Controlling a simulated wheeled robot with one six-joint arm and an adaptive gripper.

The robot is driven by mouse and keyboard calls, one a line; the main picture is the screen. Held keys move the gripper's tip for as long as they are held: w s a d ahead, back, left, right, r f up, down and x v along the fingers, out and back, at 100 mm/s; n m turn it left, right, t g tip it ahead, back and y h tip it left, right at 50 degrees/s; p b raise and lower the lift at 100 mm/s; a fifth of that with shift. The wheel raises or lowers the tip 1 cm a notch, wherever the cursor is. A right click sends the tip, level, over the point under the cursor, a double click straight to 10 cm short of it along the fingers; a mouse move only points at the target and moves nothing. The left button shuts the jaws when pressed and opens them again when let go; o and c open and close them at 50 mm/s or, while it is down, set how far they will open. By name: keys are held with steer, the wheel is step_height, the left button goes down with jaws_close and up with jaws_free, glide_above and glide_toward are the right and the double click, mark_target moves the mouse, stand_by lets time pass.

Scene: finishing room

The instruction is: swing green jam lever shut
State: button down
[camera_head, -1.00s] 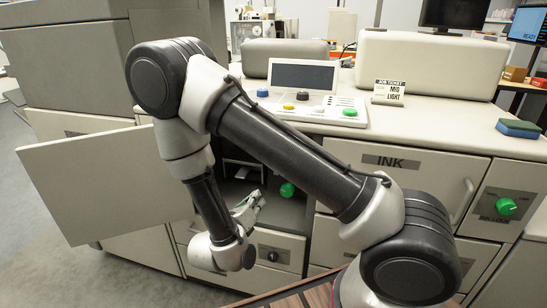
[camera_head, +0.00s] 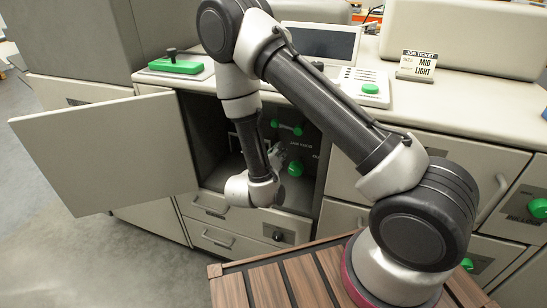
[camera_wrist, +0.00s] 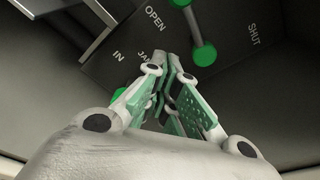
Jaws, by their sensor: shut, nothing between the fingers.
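The green jam lever shows inside the open cabinet bay in the head view, with its knob (camera_head: 298,130) at the right end and its hub at the left. In the wrist view the lever (camera_wrist: 205,53) points away from its hub at the top edge, between the words OPEN and SHUT. My gripper (camera_head: 275,153) is in the bay, just below the lever. In the wrist view my gripper (camera_wrist: 166,62) is shut and empty, its tips beside the lever with a visible gap to the knob. The fingers hide part of the lettering.
Another green knob (camera_head: 295,168) sits below the lever, close to my fingers. The open cabinet door (camera_head: 105,150) stands out to the left. Drawers (camera_head: 235,240) lie below the bay. A counter with a control panel (camera_head: 365,88) and job ticket (camera_head: 418,65) is above.

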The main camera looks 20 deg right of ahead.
mark_target(287, 127)
steer(key=shift+w+d+r, duration=0.15)
steer(key=shift+w+r, duration=0.55)
steer(key=shift+w, duration=0.3)
steer(key=shift+w+d+r, duration=0.1)
steer(key=shift+w+r, duration=0.6)
steer(key=shift+w, duration=0.3)
steer(key=shift+w, duration=0.1)
steer(key=shift+r, duration=0.2)
